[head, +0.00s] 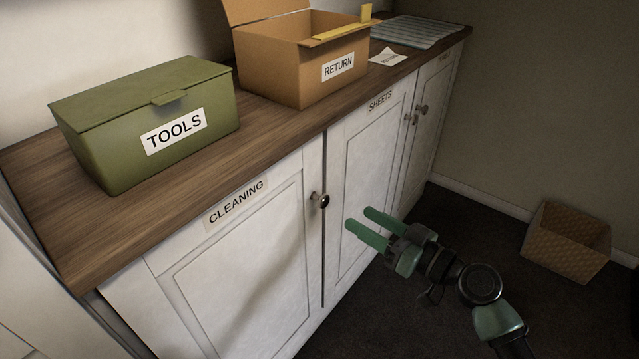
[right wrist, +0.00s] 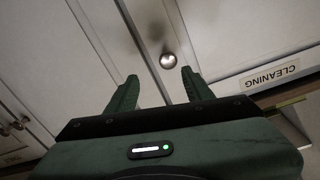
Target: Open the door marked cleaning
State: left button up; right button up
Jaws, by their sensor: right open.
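The white cabinet door marked CLEANING (head: 245,270) is closed, at the left front of the cabinet. Its round dark metal knob (head: 323,201) sits near the door's upper right edge. My right gripper (head: 358,219) is open and empty, in front of the cabinet just right of the knob and apart from it. In the right wrist view the knob (right wrist: 168,61) appears beyond and between the two open fingertips (right wrist: 160,78), and the CLEANING label (right wrist: 269,75) is at the right. My left gripper is not in view.
The door marked SHEETS (head: 362,160) is closed beside it. A wicker basket (head: 567,243) stands on the dark floor at right.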

aim_at(327, 202)
jog(key=shift+n+g+y, duration=0.3)
jog(key=shift+g+y, duration=0.1)
jog(key=shift+g, duration=0.1)
jog(key=x, duration=0.8)
jog(key=shift+s+a+r+p, duration=0.25)
jog(key=shift+r+p, duration=0.1)
jog(key=shift+p, duration=0.05)
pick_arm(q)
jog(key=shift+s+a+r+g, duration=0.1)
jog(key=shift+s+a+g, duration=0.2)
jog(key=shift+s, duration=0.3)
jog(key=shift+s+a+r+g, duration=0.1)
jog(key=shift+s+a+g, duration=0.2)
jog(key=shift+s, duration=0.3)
pick_arm(e)
grip_shut()
